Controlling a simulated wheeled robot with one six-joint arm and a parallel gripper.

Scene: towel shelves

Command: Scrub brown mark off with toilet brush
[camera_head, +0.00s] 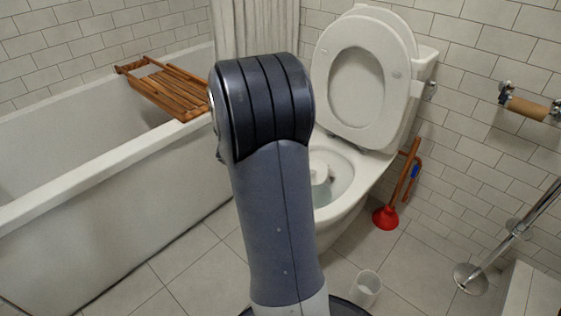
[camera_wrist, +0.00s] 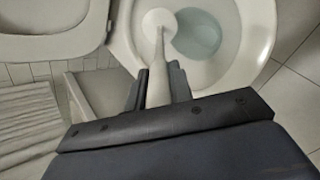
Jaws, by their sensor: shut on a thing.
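The toilet (camera_head: 345,180) stands with its lid and seat raised and its bowl open. My gripper (camera_wrist: 158,82) is shut on the handle of the white toilet brush (camera_wrist: 159,58). In the wrist view, the brush's round white head is inside the bowl (camera_wrist: 215,68), to the left of the water. The brush head (camera_head: 319,174) also shows in the head view, partly behind my arm. My gripper is hidden behind my arm in that view. I cannot make out a brown mark in either view, and cannot tell whether the brush head touches the bowl.
A white cup-like holder (camera_head: 367,287) stands on the floor in front of the toilet. A red plunger (camera_head: 386,217) is right of the toilet. The bathtub (camera_head: 110,205) with a wooden rack (camera_head: 168,88) is at the left. A paper-roll holder (camera_head: 527,107) is on the right wall.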

